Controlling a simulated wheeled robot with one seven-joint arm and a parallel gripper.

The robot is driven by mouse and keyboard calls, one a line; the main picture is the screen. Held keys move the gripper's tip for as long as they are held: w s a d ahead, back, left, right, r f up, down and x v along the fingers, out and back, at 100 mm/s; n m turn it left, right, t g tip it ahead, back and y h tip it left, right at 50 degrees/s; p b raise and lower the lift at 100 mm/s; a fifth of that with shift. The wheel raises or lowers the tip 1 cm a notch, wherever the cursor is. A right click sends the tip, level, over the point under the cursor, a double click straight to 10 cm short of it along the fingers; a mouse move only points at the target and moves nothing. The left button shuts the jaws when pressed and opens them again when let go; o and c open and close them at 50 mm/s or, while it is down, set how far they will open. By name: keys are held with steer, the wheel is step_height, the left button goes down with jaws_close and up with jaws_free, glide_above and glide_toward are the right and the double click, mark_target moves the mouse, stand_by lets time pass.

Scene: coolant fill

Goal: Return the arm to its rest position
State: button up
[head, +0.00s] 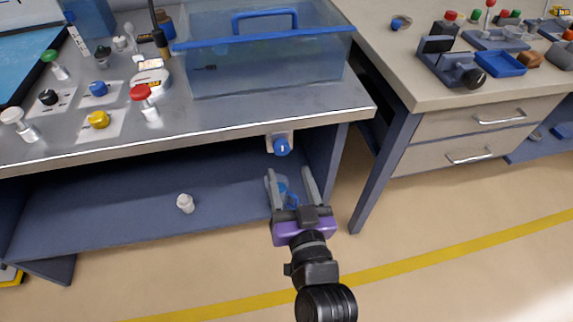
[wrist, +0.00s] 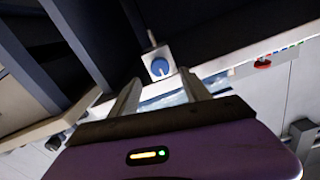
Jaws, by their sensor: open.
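My gripper (head: 290,182) has a purple body and two grey fingers. In the head view it is in front of the metal-topped bench, at the right end of its lower shelf. The fingers are spread, and no object is clearly held between them. Something blue shows behind and between the fingers, too small to make out. A blue knob (head: 282,147) on a pale plate sits under the bench's front edge, just beyond the fingertips. In the wrist view the fingers (wrist: 162,92) are apart, and the blue knob (wrist: 160,67) shows beyond them. I cannot tell whether they touch it.
A clear tank (head: 265,70) with a blue rim stands on the metal bench (head: 200,125), beside several coloured knobs. A white bottle-like piece (head: 185,203) is on the lower shelf (head: 110,215). A drawer bench (head: 430,98) stands at right. The floor (head: 450,215) around my arm is clear.

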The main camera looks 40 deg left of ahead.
steer(key=shift+s+d, duration=0.4)
steer(key=shift+d, duration=0.05)
steer(key=shift+r, duration=0.1)
steer(key=s+d+r+m+t+h+p, duration=0.2)
steer(key=s+d, duration=0.1)
steer(key=d, duration=0.6)
steer(key=s+d+r+m+t+h+p, duration=0.1)
steer(key=s+d+t+h, duration=0.15)
steer(key=d, duration=0.55)
steer(key=s+d+r+m+t+h+p, duration=0.1)
steer(key=s+d+r+m+h+p, duration=0.1)
steer(key=d, duration=0.7)
steer(key=s+d+r+m+g+h+p, duration=0.1)
steer(key=s+d+h+p, duration=0.1)
steer(key=s+d, duration=0.5)
steer(key=s+d+r+m+g+h+p, duration=0.1)
steer(key=s+d+r+h+p, duration=0.1)
steer(key=s+d+h, duration=0.3)
steer(key=s+d+p, duration=0.1)
steer(key=s+d, duration=0.2)
steer(key=s, duration=0.2)
steer(key=shift+s+r+m, duration=0.3)
steer(key=shift+s+m, duration=0.05)
steer(key=shift+m, duration=0.05)
